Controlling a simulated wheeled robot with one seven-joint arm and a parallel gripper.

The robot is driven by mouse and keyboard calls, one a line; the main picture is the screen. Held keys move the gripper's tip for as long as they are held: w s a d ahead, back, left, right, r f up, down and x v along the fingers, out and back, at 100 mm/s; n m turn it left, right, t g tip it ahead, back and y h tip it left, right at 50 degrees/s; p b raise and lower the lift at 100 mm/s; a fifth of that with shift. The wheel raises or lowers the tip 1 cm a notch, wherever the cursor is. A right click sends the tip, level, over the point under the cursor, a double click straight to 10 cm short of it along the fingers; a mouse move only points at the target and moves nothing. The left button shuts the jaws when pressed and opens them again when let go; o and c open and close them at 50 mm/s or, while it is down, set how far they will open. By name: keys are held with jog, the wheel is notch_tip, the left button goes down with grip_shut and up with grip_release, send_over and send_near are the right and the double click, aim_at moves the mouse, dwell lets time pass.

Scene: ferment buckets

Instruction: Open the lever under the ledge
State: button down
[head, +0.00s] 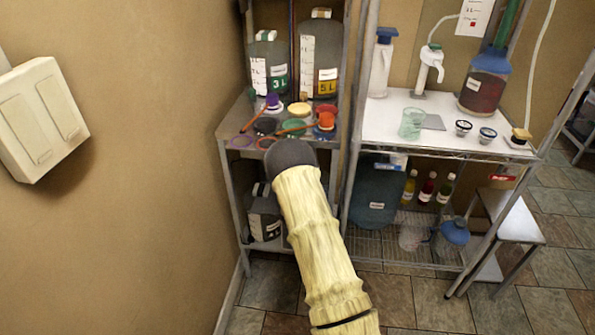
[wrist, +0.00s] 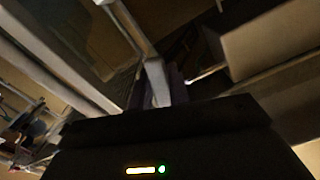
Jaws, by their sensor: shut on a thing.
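In the head view my sleeved arm reaches to the left shelf rack and its dark rounded end covers the space below the rack's middle shelf. My gripper is hidden there behind the arm. In the dark wrist view my gripper (wrist: 158,90) is shut on a pale, narrow lever-like piece (wrist: 157,82) between its fingers. I cannot tell for sure that this is the lever. The ledge is probably the middle shelf (head: 232,120) of the left rack. No lever shows in the head view.
Coloured lids and an orange tool (head: 292,128) lie on the middle shelf. A dark container (head: 264,215) stands below. A white-topped rack (head: 385,125) with bottles stands close on the right, a stool (head: 515,220) beyond it. A wall with a switch (head: 42,120) bounds the left.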

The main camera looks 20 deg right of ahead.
jog(key=c, duration=1.3)
grip_release()
jog(key=b+v, duration=0.1)
jog(key=v, duration=1.6)
jog(key=shift+s, duration=0.35)
jog(key=shift+w, duration=0.1)
